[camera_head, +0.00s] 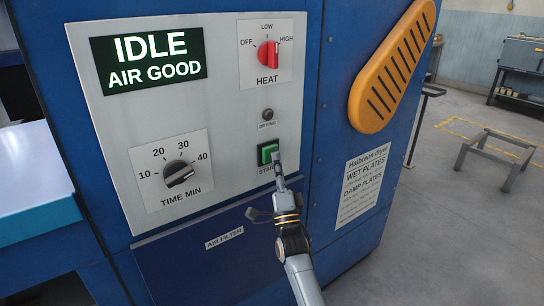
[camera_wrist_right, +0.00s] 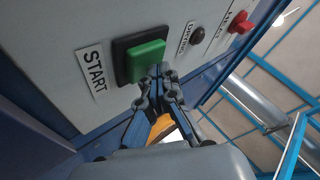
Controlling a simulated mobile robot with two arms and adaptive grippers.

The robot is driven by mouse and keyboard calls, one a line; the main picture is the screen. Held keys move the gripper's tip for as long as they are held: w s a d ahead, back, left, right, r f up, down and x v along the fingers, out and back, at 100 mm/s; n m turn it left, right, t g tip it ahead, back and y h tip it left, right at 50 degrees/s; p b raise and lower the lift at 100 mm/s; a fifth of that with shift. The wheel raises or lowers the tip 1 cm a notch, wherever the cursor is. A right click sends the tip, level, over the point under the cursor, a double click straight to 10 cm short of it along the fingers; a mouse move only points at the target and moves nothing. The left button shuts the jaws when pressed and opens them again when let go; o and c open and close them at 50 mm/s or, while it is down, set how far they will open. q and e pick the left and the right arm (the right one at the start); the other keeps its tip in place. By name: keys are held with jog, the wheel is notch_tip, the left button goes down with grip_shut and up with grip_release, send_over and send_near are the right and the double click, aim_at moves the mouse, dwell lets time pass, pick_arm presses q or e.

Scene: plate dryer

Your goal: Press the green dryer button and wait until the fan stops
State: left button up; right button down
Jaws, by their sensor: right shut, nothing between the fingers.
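The green start button (camera_head: 267,152) sits in a black frame on the grey dryer panel (camera_head: 226,107). It also shows in the right wrist view (camera_wrist_right: 146,61), beside the START label. My right gripper (camera_head: 279,168) is shut and empty, its tips at the lower right of the button. In the right wrist view the closed fingertips (camera_wrist_right: 160,72) are at the button's edge; whether they touch it I cannot tell. The display (camera_head: 150,60) reads IDLE, AIR GOOD. The drying lamp (camera_head: 267,114) looks dark. My left gripper is not in view.
The red heat knob (camera_head: 267,53) and black time knob (camera_head: 178,173) are on the same panel. The air filter drawer (camera_head: 200,255) is below. An orange vented cover (camera_head: 393,66) sticks out at the right. Open floor lies beyond, with a low metal stand (camera_head: 495,150).

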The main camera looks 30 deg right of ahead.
jog(key=shift+w, duration=0.2)
dwell(0.5)
jog(key=shift+s+p, duration=0.45)
jog(key=shift+s, duration=0.45)
jog(key=s+p, duration=0.2)
jog(key=s, duration=0.3)
jog(key=shift+d+p, duration=0.2)
jog(key=shift+p, duration=0.1)
dwell(0.4)
